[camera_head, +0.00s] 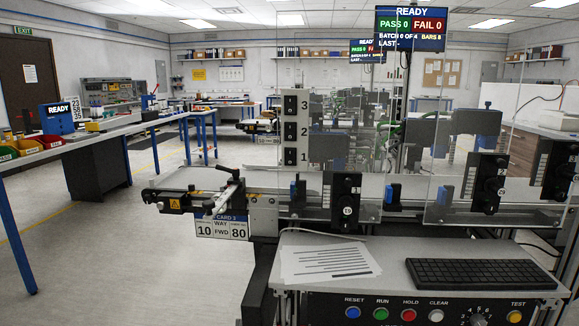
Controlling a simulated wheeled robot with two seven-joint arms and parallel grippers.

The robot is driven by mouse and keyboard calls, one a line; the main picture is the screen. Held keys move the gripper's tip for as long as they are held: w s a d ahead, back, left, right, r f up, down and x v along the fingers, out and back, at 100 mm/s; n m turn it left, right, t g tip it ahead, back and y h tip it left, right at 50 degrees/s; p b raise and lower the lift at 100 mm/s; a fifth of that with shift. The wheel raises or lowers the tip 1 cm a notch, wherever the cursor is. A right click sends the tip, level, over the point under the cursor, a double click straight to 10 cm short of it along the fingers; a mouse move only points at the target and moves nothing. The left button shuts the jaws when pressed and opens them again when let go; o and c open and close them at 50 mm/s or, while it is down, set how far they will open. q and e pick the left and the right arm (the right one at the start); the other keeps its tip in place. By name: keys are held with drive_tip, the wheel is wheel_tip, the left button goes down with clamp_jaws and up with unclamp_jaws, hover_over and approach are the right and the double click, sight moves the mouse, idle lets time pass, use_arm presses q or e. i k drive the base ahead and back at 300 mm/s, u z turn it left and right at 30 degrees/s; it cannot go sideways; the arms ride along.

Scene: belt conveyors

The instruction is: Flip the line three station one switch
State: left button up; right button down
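A beige upright panel (295,133) stands behind the near belt conveyor. It carries dark switch-like units numbered 3 (290,104), 2 (290,131) and 1 (290,157) from top to bottom. Black boxes with knobs also stand along the conveyor's front rail: one at left (345,197), one marked 2 (488,184) and one at the right edge (560,170). A blue and white sign (222,227) under the conveyor's left end seems to read "CARD 3", with "10 WAY FWD 80". I cannot tell which unit is the station one switch, or any switch's position. Neither gripper is in view.
A grey console (400,250) in front holds a printed sheet (327,262), a black keyboard (480,273) and labelled buttons. Clear guard panels (390,60) stand around the stations. A screen (411,28) reads READY. Open floor (110,265) lies left; a blue-legged bench (95,135) stands beyond.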

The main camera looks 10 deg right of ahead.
sight(290, 153)
drive_tip(key=k, duration=1.25)
drive_tip(key=u, duration=0.4)
drive_tip(key=i, duration=0.35)
drive_tip(key=u, duration=0.9)
drive_tip(key=i, duration=0.8)
drive_tip(key=z, duration=0.5)
drive_tip(key=i, duration=0.8)
drive_tip(key=z, duration=0.95)
